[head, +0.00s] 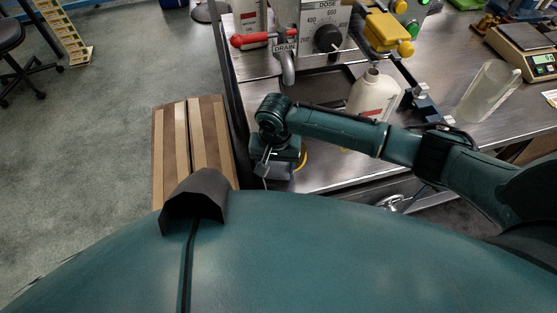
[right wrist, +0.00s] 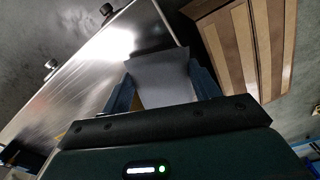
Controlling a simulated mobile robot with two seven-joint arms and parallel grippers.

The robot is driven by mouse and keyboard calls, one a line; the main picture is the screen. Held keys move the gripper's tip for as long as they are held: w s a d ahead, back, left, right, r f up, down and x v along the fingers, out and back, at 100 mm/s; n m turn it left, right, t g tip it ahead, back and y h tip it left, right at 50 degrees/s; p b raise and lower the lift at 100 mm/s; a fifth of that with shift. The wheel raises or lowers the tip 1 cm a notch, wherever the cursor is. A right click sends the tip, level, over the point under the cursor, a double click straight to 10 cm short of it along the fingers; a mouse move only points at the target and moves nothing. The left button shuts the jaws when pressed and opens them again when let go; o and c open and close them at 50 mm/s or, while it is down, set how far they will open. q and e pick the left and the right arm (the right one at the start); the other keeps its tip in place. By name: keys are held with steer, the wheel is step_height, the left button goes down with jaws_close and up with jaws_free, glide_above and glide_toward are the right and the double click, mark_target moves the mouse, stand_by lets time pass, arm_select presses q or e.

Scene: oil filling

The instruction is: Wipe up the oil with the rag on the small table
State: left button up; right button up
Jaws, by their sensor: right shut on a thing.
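My right gripper (head: 273,162) is beside the front left edge of the steel bench, next to the small wooden table. In the right wrist view the gripper (right wrist: 163,88) is shut on the rag (right wrist: 160,72), a grey cloth that spans the space between the two blue fingers. The small table (head: 167,148) has a striped brown wooden top and shows bare where it is visible; it is also at the upper right of the right wrist view (right wrist: 240,45). I cannot make out any oil. My left gripper is not in view.
The steel bench (head: 335,175) holds a white bottle (head: 374,94) behind my right arm, a dosing machine (head: 322,35) with a red-handled drain tap, a clear beaker (head: 490,90) and a scale (head: 522,48). A black chair (head: 12,40) stands far left. The floor on the left is mostly clear.

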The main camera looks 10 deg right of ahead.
steer(key=d, duration=0.2)
steer(key=s+d, duration=0.1)
steer(key=d, duration=0.5)
steer(key=shift+s, duration=0.3)
steer(key=a, duration=0.8)
steer(key=shift+s+a, duration=0.15)
steer(key=shift+a, duration=0.15)
steer(key=d, duration=0.2)
steer(key=w+d, duration=0.1)
steer(key=d, duration=0.2)
steer(key=w+d, duration=0.1)
steer(key=d, duration=0.2)
steer(key=shift+w+d, duration=0.15)
steer(key=shift+d, duration=0.05)
steer(key=a, duration=0.8)
steer(key=shift+a, duration=0.3)
steer(key=shift+d, duration=1.85)
steer(key=shift+s+r, duration=2.55)
